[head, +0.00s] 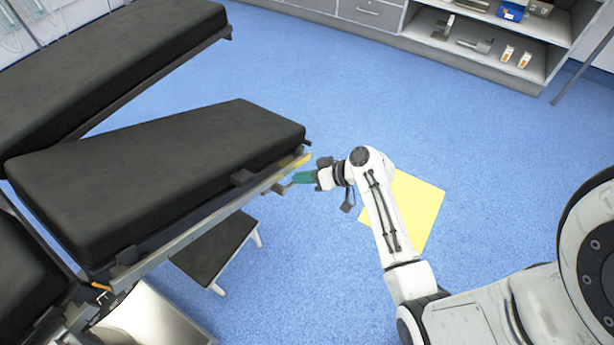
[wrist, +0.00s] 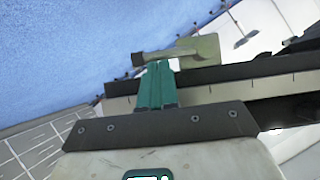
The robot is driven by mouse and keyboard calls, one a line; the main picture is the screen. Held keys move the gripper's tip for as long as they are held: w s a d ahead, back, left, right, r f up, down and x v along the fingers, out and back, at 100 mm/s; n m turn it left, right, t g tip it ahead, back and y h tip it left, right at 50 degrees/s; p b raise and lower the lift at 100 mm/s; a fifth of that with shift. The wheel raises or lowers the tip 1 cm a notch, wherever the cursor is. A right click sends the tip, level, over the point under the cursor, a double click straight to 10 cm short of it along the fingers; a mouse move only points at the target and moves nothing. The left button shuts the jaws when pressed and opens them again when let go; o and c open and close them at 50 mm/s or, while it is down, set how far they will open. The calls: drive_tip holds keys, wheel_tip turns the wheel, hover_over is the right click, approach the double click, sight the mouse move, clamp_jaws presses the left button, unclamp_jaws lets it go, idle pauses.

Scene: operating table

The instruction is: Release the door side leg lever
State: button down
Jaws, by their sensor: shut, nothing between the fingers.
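The operating table's nearer black leg section (head: 165,180) has a metal side rail (head: 190,232) along its edge. My gripper (head: 294,178), with green fingers, is at the outer end of this rail. In the wrist view my gripper (wrist: 158,66) is shut, its fingers together and empty. A grey-olive lever (wrist: 204,50) with a dark round end lies just beyond the fingertips, crossing in front of them. I cannot tell whether they touch it. In the head view a small grey piece (head: 281,187) beside the fingertips may be this lever.
A second black leg section (head: 90,70) lies behind, with a gap between. A black-topped step stool (head: 215,246) stands under the rail. A yellow mat (head: 418,212) lies on the blue floor below my arm. Shelves (head: 490,35) line the back. Open floor lies between.

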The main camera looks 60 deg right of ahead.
drive_tip(key=shift+f+m+y, duration=0.4)
idle(0.4)
drive_tip(key=a+f+m+t+y+b, duration=0.1)
drive_tip(key=m+y, duration=0.1)
drive_tip(key=a+f+m+t+y+b, duration=0.1)
drive_tip(key=f+m+y+b, duration=0.1)
drive_tip(key=a+f+m+y+b, duration=0.1)
drive_tip(key=f+m, duration=0.1)
drive_tip(key=m, duration=0.1)
drive_tip(key=shift+t+y+b, duration=0.35)
drive_tip(key=shift+t+y, duration=0.05)
drive_tip(key=shift+s+d, duration=0.15)
